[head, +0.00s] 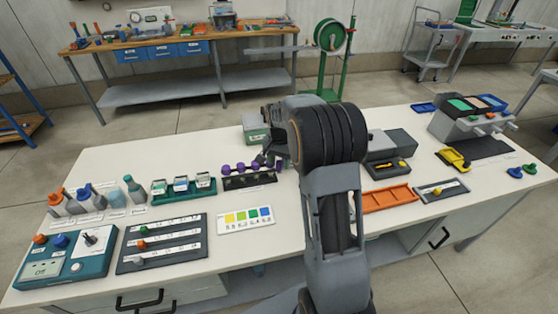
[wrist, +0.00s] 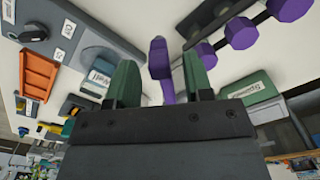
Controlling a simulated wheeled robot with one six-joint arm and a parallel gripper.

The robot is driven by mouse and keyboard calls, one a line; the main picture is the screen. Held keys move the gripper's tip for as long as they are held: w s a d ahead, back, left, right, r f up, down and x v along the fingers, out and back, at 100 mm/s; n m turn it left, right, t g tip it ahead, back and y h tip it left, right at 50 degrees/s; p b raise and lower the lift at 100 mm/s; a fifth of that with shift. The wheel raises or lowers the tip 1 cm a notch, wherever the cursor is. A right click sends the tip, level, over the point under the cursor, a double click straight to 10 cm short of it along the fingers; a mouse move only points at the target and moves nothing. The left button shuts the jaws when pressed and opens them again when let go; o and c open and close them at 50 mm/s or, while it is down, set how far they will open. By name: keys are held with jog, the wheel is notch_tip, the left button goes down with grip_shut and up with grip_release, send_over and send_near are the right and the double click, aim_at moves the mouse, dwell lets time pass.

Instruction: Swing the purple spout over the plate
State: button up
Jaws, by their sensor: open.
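A row of purple pieces (head: 240,167) stands along a dark base (head: 250,181) left of my gripper (head: 268,153) in the head view. In the wrist view, a long purple piece, apparently the spout (wrist: 159,62), lies between the two green fingers of my gripper (wrist: 160,78). The fingers are open, with the purple piece nearer the right one; whether they touch it I cannot tell. More purple knobs (wrist: 241,32) line the dark base to the right. I cannot tell which surface is the plate. My arm hides part of the bench behind it.
A white card with coloured squares (head: 245,220) lies in front of the purple row. An orange tray (head: 390,198) and grey boxes (head: 390,148) are right of my arm.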

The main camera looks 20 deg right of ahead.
grip_shut()
